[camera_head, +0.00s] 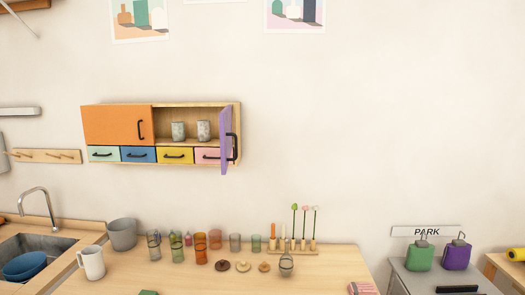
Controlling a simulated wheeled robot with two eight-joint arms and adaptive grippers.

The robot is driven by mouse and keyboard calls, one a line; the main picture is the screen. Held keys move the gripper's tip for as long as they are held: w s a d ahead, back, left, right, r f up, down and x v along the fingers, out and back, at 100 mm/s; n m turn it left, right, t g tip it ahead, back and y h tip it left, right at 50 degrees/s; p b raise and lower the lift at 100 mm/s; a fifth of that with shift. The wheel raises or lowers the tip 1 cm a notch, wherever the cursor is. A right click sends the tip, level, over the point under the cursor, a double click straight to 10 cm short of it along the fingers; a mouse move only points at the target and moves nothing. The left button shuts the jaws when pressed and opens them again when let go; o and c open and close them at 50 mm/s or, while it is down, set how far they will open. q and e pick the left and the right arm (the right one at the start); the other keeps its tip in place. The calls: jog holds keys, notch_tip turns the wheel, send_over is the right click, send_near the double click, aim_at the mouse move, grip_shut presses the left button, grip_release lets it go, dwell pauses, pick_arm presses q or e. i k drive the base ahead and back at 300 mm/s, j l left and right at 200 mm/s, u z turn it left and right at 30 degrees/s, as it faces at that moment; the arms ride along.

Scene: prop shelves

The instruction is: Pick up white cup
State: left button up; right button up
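A white cup (92,262) with a handle on its left side stands upright on the wooden counter, at the lower left of the head view. It is right of the sink and in front of a grey pot. Two grey speckled cups (178,131) stand inside the open wall cabinet. Neither of my grippers shows in this view.
A grey pot (122,234) stands behind the white cup. Several coloured glasses (200,248) stand to its right, with small lids (222,265) near them. The wall cabinet's purple door (225,141) stands open. A sink (30,255) holds a blue bowl (25,266).

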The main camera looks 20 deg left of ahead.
aim_at(205, 135)
jog(key=l+u, duration=0.2)
jog(key=u, duration=0.3)
jog(key=k+l+u, duration=0.1)
jog(key=u, duration=0.4)
